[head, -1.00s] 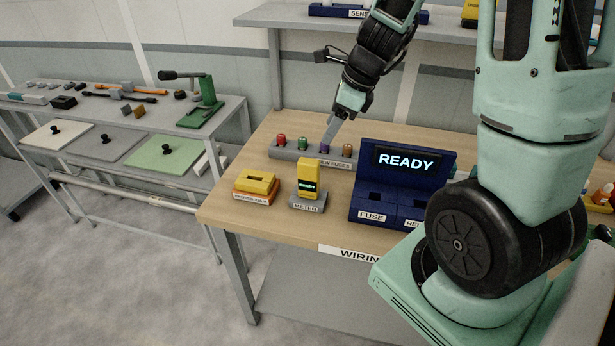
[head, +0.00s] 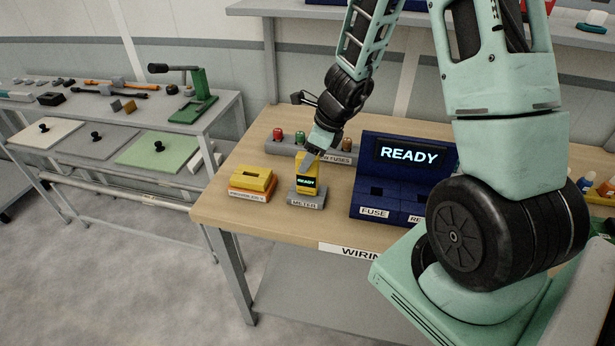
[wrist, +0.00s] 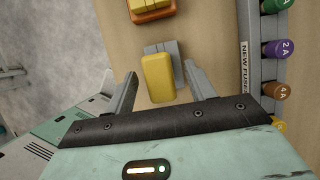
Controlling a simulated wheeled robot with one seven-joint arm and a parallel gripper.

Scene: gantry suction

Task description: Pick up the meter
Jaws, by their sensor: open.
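The yellow meter (head: 305,183) stands upright in its grey holder (head: 305,200), labelled METER, on the wooden bench. Its small screen reads READY. My gripper (head: 308,160) is at the top of the meter in the head view and hides part of it. In the wrist view my gripper (wrist: 162,92) is open, with one finger on each side of the yellow meter (wrist: 158,78). A gap shows between the meter and each finger. The grey holder shows in the wrist view just beyond the meter.
A yellow device on an orange base (head: 252,181) stands left of the meter. A dark blue console (head: 400,175) reading READY stands to the right. A grey fuse rack (head: 285,150) with coloured fuses lies behind. The bench's front left corner is clear.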

